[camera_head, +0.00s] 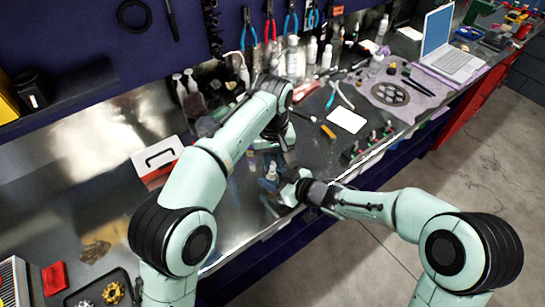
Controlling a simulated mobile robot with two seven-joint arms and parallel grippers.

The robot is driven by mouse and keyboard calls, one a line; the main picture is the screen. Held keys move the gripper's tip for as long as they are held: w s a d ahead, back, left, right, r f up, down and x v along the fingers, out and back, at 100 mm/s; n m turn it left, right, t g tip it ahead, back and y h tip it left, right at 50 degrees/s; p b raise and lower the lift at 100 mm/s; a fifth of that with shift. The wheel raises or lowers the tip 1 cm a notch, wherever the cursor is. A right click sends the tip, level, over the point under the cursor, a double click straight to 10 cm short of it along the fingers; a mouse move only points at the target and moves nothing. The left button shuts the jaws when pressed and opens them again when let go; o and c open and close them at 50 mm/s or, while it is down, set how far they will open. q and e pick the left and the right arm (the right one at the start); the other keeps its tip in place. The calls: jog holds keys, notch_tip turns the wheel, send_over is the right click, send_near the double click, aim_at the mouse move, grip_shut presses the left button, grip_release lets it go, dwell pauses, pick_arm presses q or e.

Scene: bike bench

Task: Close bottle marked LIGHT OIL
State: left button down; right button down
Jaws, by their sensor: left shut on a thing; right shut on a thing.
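A small pale bottle (271,173) stands near the front edge of the metal bench, between my two grippers; its label is too small to read. My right gripper (277,186) is shut on the bottle's lower part from the right. My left gripper (269,157) points down right above the bottle and is shut on what seems to be the cap. Its fingers hide the cap and the bottle's neck, so I cannot tell whether the cap touches the neck.
A white and red box (158,158) lies to the left. A white card (346,120), pliers (339,94) and a purple cloth (405,98) lie to the right, with a laptop (452,48) beyond. Several bottles stand at the back. The left bench surface is mostly clear.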

pick_arm(q)
jog(key=shift+f, duration=0.55)
dwell(0.4)
